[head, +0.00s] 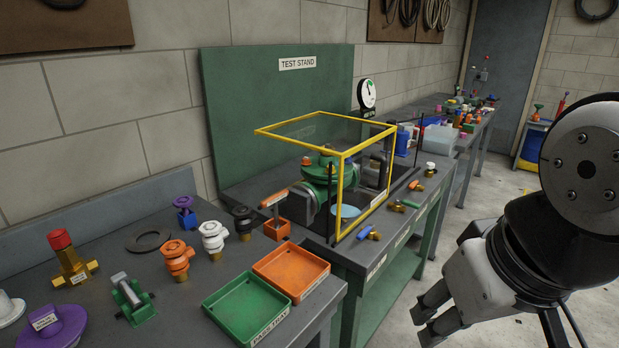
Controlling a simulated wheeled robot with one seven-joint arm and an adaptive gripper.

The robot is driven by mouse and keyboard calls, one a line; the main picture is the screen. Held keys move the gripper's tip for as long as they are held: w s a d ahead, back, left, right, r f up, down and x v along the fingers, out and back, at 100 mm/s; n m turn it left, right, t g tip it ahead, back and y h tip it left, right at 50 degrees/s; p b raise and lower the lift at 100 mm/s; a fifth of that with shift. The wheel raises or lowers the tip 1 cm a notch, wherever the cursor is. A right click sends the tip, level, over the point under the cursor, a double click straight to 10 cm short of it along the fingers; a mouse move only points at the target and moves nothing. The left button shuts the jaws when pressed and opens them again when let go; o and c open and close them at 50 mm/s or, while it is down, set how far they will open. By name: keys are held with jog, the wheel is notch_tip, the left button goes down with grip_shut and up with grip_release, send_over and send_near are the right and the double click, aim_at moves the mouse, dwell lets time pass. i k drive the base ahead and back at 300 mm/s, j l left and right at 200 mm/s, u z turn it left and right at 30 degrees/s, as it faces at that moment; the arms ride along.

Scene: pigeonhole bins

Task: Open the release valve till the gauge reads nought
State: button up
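The test stand (238,120) has a green back panel. A round white gauge (368,93) with a dark needle stands at its right end; the reading is too small to tell. A large green valve body (317,188) sits behind a yellow-framed clear guard (341,195). My gripper (422,325) is open and empty, low at the right, apart from the stand.
A left bench holds a green tray (228,318), an orange tray (312,270) and several loose valves, including an orange one (176,260) and a white one (213,239). A cluttered bench (478,130) stands behind. The floor right of the stand (510,205) is clear.

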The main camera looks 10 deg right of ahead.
aim_at(414, 184)
jog(key=i+l+u, duration=0.2)
jog(key=l+u, duration=0.15)
jog(key=i+l+u, duration=0.3)
jog(key=l+u, duration=0.35)
jog(key=i+l+u, duration=0.15)
jog(key=l, duration=0.8)
jog(key=i+l+u, duration=0.15)
jog(key=l, duration=0.85)
jog(key=i+l+u, duration=0.1)
jog(key=l, duration=0.85)
